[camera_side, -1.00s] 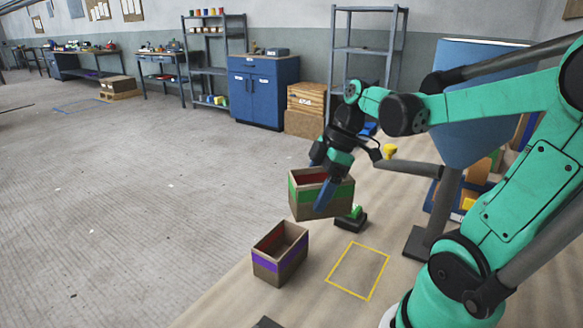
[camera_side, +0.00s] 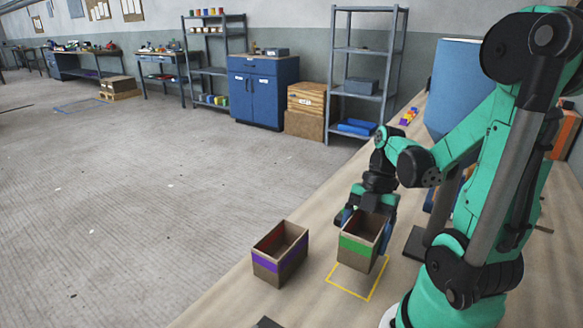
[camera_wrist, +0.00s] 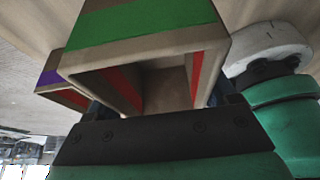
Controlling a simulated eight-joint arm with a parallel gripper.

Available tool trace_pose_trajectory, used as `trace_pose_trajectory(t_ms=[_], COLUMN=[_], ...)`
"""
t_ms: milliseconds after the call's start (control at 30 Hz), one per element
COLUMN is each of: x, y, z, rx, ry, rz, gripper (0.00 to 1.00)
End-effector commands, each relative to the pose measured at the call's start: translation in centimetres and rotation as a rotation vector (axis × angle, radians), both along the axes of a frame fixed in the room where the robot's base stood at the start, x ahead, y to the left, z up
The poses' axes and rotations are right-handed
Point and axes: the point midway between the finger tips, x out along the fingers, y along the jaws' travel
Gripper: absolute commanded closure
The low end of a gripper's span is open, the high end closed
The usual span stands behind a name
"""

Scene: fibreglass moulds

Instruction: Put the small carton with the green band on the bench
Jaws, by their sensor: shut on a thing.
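The small open-topped carton with the green band (camera_side: 357,244) is brown with a red inside. My gripper (camera_side: 367,222) is shut on it, its blue fingers on opposite sides near the rim. The carton is roughly upright over a yellow outlined square (camera_side: 352,294) on the bench (camera_side: 300,309). A small gap seems to show under it, but I cannot tell for sure whether its base touches. In the wrist view the green-banded carton (camera_wrist: 140,28) fills the top middle, its opening facing the camera.
A similar open carton with a purple band (camera_side: 281,254) stands on the bench just left of the square, apart from the held carton. It partly shows in the wrist view (camera_wrist: 52,78). A dark grey post base (camera_side: 414,243) is at right. Bare bench lies in front.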

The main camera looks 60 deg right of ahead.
Motion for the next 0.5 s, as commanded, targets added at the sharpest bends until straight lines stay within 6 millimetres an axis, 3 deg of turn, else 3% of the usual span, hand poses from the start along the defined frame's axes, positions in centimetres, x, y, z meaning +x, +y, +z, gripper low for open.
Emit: trace_pose_trajectory(t_ms=[500], x=[0.0], y=[0.0], z=[-3.9], rx=[0.0], ry=[0.0], rz=[-0.001], gripper=[0.72])
